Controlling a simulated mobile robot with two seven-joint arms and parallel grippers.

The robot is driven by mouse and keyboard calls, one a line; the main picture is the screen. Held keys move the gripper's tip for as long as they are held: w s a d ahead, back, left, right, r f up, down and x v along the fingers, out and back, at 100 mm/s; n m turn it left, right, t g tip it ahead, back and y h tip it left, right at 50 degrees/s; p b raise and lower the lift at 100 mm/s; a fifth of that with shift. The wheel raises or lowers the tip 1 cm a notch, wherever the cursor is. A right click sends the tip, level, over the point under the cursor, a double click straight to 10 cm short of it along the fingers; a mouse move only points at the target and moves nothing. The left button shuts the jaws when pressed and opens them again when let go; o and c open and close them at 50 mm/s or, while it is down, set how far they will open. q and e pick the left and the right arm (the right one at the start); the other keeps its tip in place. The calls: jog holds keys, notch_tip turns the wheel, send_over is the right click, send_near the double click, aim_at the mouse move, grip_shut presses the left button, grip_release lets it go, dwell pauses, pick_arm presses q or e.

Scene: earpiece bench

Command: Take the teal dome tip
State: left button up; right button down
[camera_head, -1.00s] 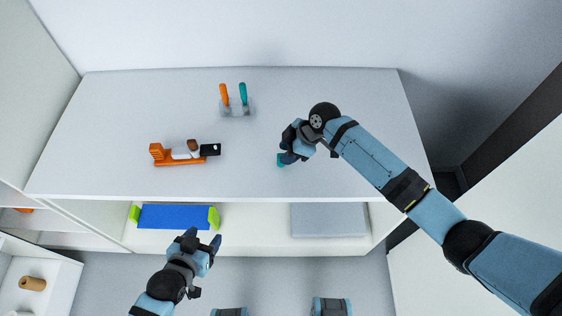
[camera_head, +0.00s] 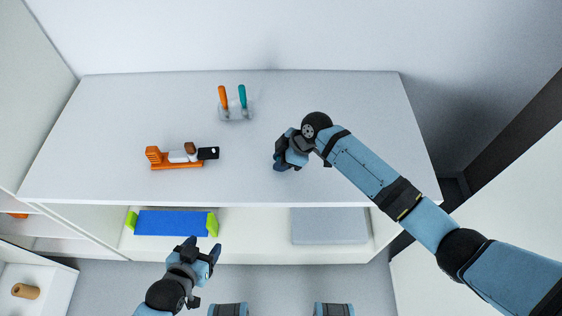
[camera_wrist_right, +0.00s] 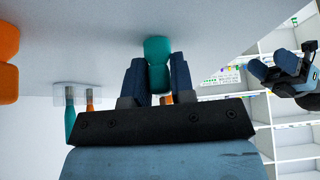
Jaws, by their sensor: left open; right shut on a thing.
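The teal dome tip (camera_wrist_right: 158,52) shows in the right wrist view between the two fingers of my right gripper (camera_wrist_right: 157,78), which is shut on it. In the head view my right gripper (camera_head: 281,164) is over the front right part of the bench top and hides the tip. I cannot tell if the tip still touches the bench. My left gripper (camera_head: 203,248) is open and empty, low in front of the bench near the blue piece on the shelf.
The bench top (camera_head: 345,105) holds an orange device (camera_head: 177,166) with a brown piece and a black end at the left. A clear stand (camera_head: 236,114) at the back holds an orange and a teal handle. The shelf below has a blue piece (camera_head: 172,223) and a grey panel (camera_head: 330,226).

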jog(key=shift+r+p, duration=2.65)
jog(key=shift+r, duration=0.55)
jog(key=shift+r+p, duration=0.7)
jog(key=shift+r, duration=0.15)
jog(key=shift+f, duration=0.1)
